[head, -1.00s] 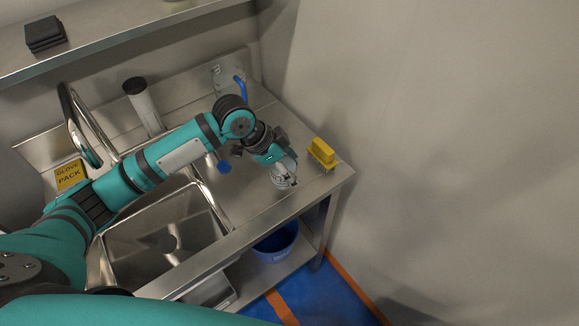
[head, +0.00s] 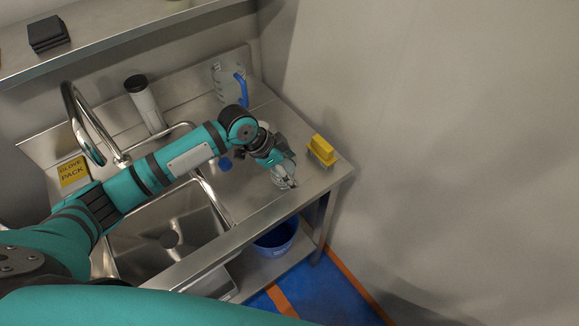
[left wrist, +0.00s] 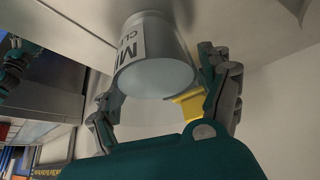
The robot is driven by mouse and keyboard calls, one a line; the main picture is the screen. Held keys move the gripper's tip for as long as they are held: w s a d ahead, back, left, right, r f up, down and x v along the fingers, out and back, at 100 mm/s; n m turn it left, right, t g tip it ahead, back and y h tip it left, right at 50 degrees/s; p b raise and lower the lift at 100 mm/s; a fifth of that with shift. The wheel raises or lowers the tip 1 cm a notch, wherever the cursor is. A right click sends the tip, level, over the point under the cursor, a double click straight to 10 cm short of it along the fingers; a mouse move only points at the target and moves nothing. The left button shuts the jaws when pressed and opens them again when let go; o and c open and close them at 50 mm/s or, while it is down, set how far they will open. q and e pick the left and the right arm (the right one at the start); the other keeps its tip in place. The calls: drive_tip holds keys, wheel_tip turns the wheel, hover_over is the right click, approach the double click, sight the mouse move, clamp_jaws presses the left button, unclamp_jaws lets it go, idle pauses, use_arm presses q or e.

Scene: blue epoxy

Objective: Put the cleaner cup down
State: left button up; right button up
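The cleaner cup (head: 281,182) is small and pale, near the right end of the steel counter. My right gripper is not in view.
A yellow brush (head: 322,150) stands just right of the cup. The sink (head: 168,238) is left. A blue bucket (head: 277,241) is below; the counter's front edge is near.

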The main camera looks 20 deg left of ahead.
use_arm(q)
drive_tip(key=shift+o, duration=0.8)
drive_tip(key=shift+r, duration=0.25)
drive_tip(key=p+v, duration=1.1)
drive_tip(key=shift+a+r, duration=0.2)
drive_tip(key=shift+r, duration=0.15)
